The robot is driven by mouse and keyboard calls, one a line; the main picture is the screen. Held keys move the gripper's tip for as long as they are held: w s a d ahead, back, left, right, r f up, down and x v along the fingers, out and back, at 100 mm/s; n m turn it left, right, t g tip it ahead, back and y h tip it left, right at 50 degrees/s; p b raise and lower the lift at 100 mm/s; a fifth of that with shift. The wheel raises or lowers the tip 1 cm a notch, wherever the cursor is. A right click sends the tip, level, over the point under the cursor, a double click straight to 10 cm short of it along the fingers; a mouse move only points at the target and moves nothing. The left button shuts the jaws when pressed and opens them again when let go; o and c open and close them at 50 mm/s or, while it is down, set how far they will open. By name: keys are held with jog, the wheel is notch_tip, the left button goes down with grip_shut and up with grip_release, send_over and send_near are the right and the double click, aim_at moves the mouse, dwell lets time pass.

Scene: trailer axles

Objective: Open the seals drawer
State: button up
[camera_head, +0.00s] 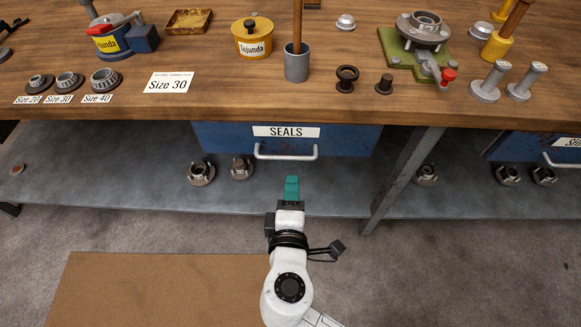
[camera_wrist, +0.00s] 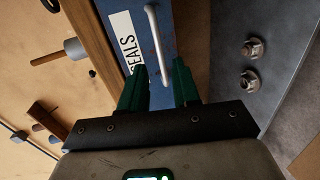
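The seals drawer (camera_head: 355,140) has a blue front with a white SEALS label (camera_head: 286,132) and looks shut under the bench top. Its pale bar handle (camera_head: 286,155) runs along the lower front. My gripper (camera_head: 292,180), with green fingers, is just below the handle in the head view, near its middle. In the wrist view, my gripper (camera_wrist: 160,75) is open with an empty gap between the fingers. The handle (camera_wrist: 157,42) lies ahead, with its lower end seen between the fingertips. I see no contact with the handle.
The wooden bench top (camera_head: 220,95) overhangs the drawer and carries bearings, tins and tools. A grey lower shelf (camera_head: 110,165) holds several hubs. A metal leg (camera_head: 402,178) stands right of the drawer. Another blue drawer (camera_head: 520,147) is at far right.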

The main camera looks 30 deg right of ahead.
aim_at(290, 156)
jog(key=x, duration=1)
jog(key=shift+w+a, duration=0.15)
jog(key=shift+w, duration=0.3)
grip_shut()
